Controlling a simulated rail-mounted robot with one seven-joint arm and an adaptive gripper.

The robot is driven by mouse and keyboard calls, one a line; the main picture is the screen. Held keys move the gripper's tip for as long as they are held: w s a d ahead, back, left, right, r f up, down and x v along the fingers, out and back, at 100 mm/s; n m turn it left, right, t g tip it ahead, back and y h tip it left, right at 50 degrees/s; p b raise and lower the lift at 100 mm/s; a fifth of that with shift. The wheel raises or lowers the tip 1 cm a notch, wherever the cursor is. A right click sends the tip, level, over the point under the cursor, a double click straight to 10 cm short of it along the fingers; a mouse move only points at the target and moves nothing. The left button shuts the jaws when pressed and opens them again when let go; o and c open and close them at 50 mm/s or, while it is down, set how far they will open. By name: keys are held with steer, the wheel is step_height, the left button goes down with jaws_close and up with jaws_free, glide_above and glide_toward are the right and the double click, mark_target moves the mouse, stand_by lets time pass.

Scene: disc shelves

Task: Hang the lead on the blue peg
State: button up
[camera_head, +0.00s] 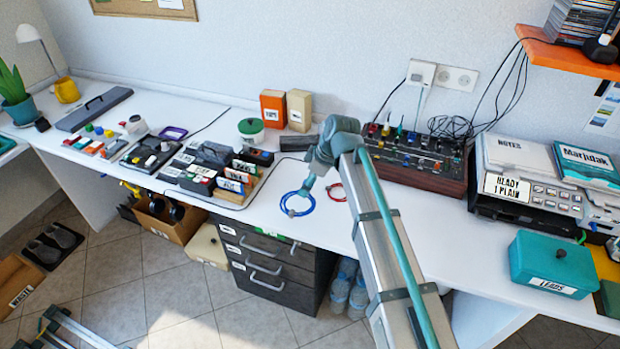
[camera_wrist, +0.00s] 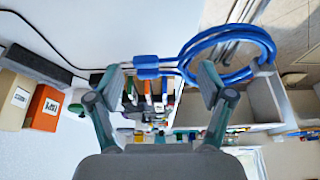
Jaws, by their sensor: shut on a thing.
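A blue looped lead (camera_head: 308,194) is at my gripper (camera_head: 296,207), over the white desk near its front edge. In the wrist view the blue lead (camera_wrist: 262,40) shows as a thick coil with a blue block-like part at its left. My gripper (camera_wrist: 165,82) is shut on the lead, with its fingers well apart. The exact contact is hard to make out. Small coloured upright pieces stand on a dark wood-sided unit (camera_head: 425,180) behind my arm. One looks blue, but I cannot tell for sure which is the blue peg.
Labelled cases in a rack (camera_head: 232,182) stand to the left. An orange box (camera_head: 273,108) and a beige box (camera_head: 299,110) stand at the back. A teal box (camera_head: 555,262) is at the right.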

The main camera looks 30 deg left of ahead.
stand_by(0.3)
steer(key=shift+a, duration=0.1)
steer(key=w+a+f+p, duration=0.2)
steer(key=w+a+f, duration=0.2)
steer(key=w+a, duration=0.3)
steer(key=p, duration=0.2)
glide_toward(291, 188)
steer(key=shift+s+a+f, duration=0.2)
steer(key=shift+a+f, duration=0.2)
steer(key=shift+f, duration=0.05)
steer(key=shift+s+a+f, duration=0.25)
steer(key=shift+a+f, duration=0.15)
steer(key=shift+w+a+f, duration=0.25)
steer(key=shift+a+f, duration=0.15)
steer(key=shift+f, duration=0.2)
step_height(291, 188, down, 3)
steer(key=shift+r+p, duration=0.2)
steer(key=shift+p, duration=0.4)
steer(key=shift+f, duration=0.1)
steer(key=shift+f, duration=0.15)
